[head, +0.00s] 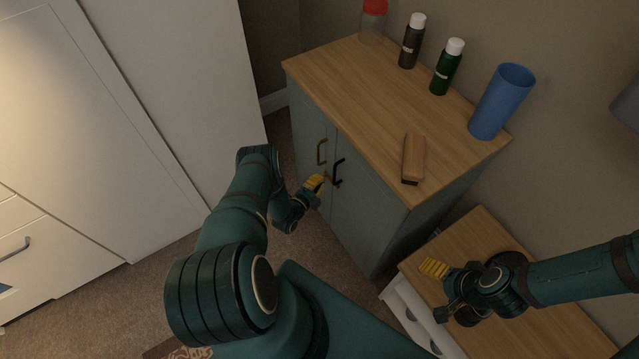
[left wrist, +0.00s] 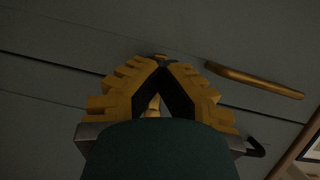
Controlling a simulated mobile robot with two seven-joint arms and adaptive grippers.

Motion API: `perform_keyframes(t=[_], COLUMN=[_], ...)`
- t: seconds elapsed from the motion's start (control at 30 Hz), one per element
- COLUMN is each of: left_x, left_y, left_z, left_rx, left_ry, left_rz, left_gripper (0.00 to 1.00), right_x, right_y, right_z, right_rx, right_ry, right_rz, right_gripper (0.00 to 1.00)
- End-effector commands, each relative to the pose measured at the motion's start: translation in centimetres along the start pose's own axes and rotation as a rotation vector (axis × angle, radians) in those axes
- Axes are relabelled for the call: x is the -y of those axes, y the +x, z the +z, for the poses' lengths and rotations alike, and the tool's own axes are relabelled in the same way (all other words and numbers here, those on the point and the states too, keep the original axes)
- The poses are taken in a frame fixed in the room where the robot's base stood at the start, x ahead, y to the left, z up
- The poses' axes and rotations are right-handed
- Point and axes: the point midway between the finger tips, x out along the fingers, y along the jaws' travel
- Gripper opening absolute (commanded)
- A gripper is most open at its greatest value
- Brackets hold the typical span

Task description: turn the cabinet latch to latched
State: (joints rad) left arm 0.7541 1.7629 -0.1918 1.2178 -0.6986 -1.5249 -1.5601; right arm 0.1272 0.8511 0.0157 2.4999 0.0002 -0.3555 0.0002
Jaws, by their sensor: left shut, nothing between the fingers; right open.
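The grey-blue cabinet (head: 352,222) has two closed doors, with a brass handle (head: 321,152) on the left one and a black handle (head: 338,172) on the right one. My left gripper (head: 316,181) is at the door fronts, just below the handles near the seam. Its yellow fingers (left wrist: 160,66) are shut with nothing between them. The latch is mostly hidden by the fingers; a small brass bit (left wrist: 160,56) shows at their tips in the left wrist view. I cannot tell its angle or whether the fingers touch it. My right gripper (head: 437,290) is open above the low wooden table.
The cabinet's wooden top (head: 365,90) holds a red-lidded jar (head: 372,22), a dark bottle (head: 411,42), a green bottle (head: 447,68), a blue cup (head: 501,101) and a wooden block (head: 413,157). The low table (head: 480,225) stands right. White cupboards (head: 130,130) stand left.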

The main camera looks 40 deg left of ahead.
Motion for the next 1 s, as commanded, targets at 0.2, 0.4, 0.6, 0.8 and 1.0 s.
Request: perform_keyframes(t=[0.2,0.4,0.6,0.8,1.0], left_x=[0.85,1.09,1.18,1.21,1.14], left_y=[0.33,0.33,0.34,0.36,0.3], left_z=[0.06,0.08,0.1,0.12,0.09], left_rx=[0.0,0.0,0.0,0.001,0.0], left_ry=[0.089,0.126,0.135,0.135,0.133], left_rz=[-0.045,-0.06,-0.064,-0.065,-0.063], left_gripper=[0.0,0.0,0.0,0.0,0.49], right_x=[0.01,0.01,0.01,0.02,0.02], right_y=[-0.05,-0.07,-0.07,-0.07,-0.07], right_z=[0.02,0.03,0.02,0.02,0.02], right_rx=[0.001,0.001,0.001,0.001,0.001], right_ry=[0.0,0.0,0.0,0.0,0.0], right_rz=[0.0,0.0,0.0,0.0,0.0], right_gripper=[0.82,0.82,0.82,0.82,0.82])
